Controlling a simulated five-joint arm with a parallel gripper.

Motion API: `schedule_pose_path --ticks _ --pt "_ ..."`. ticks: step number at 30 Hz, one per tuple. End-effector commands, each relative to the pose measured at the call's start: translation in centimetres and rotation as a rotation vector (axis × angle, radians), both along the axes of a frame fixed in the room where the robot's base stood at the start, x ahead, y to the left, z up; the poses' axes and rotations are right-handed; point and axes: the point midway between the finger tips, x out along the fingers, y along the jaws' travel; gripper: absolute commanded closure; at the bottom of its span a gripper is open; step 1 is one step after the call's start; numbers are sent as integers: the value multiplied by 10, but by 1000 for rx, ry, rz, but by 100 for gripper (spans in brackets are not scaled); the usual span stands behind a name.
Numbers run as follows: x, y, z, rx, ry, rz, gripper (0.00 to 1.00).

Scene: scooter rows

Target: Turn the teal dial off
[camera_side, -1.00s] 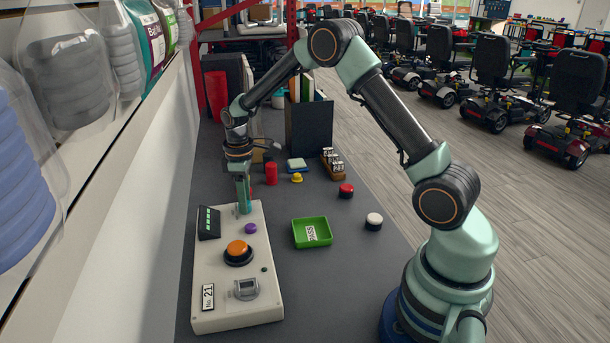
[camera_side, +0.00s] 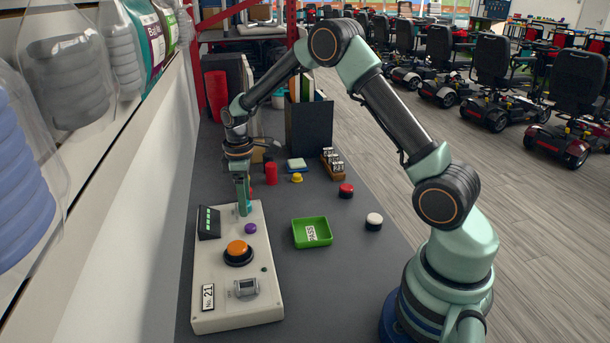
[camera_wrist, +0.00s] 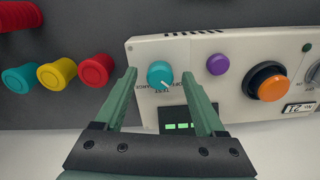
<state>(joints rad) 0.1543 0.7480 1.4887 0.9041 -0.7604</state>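The teal dial (camera_wrist: 160,74) sits on a light grey panel box (camera_side: 206,303). Its white pointer mark points to the lower right in the wrist view, toward small upside-down lettering that is partly hard to read. My gripper (camera_wrist: 160,76) is open, with one green finger on each side of the dial and a visible gap on both sides. In the side view my gripper (camera_side: 243,196) points down at the far end of the box and mostly hides the dial.
The box also bears a purple knob (camera_side: 250,228), an orange button (camera_side: 237,248) and a dark display (camera_side: 209,222) with green bars, close to my fingers. A green tray (camera_side: 311,232), a red button (camera_side: 346,190) and a white button (camera_side: 374,221) stand to the right.

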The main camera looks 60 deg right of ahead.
Motion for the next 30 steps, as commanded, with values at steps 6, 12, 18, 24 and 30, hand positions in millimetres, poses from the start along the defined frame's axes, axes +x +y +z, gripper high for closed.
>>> schedule_pose_path --ticks 6,12,18,24,30 --pt "0 0 4 0 -1 -1 28" --pt "1 0 33 0 -5 -1 28" --pt "1 0 76 -1 -6 0 28" --pt "0 0 107 -1 -3 0 28" --pt "0 0 120 1 -1 0 28"
